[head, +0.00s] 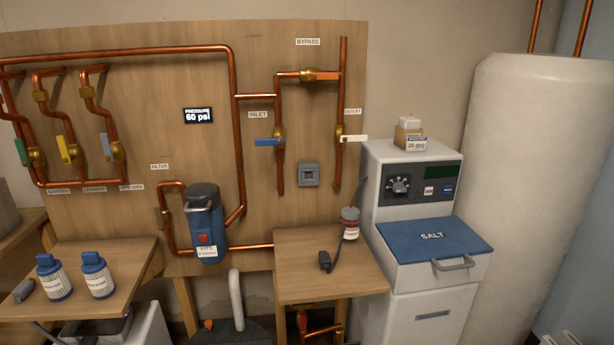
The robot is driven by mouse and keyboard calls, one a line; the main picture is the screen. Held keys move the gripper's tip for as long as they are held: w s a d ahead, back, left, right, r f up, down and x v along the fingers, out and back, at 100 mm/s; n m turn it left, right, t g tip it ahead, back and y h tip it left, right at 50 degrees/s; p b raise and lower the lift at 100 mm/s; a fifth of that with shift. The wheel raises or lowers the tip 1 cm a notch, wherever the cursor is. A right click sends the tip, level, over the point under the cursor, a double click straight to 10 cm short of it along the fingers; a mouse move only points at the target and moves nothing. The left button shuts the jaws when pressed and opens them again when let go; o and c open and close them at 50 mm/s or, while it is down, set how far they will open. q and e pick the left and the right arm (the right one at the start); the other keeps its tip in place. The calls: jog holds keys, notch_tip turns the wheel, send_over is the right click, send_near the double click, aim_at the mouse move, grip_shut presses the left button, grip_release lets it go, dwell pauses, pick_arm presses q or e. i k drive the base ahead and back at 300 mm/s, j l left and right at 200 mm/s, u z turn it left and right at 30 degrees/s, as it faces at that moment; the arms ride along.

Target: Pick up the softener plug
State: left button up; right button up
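The softener plug (325,262) is a small black plug lying on the wooden shelf (300,290) in the middle right of the head view. Its dark cord (341,235) runs up and right, close by a small jar with a dark red lid (350,223), toward the softener (415,205). The softener is a white cabinet with a control panel and a blue lid marked SALT. A grey wall socket (309,174) is on the wooden board above the shelf, and the plug is apart from it. Neither of my grippers shows in this view.
Copper pipes with valves (279,142) cover the board. A blue filter housing (205,223) hangs left of the shelf. Two blue-capped bottles (97,275) stand on the left shelf. A large white tank (535,180) is at right. The shelf's front left part is bare.

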aim_at(324, 261)
jog(key=i+l+u, duration=0.5)
jog(key=l+u, duration=0.15)
jog(key=u, duration=0.15)
jog(key=i+l+u, duration=0.15)
jog(key=l+u, duration=0.25)
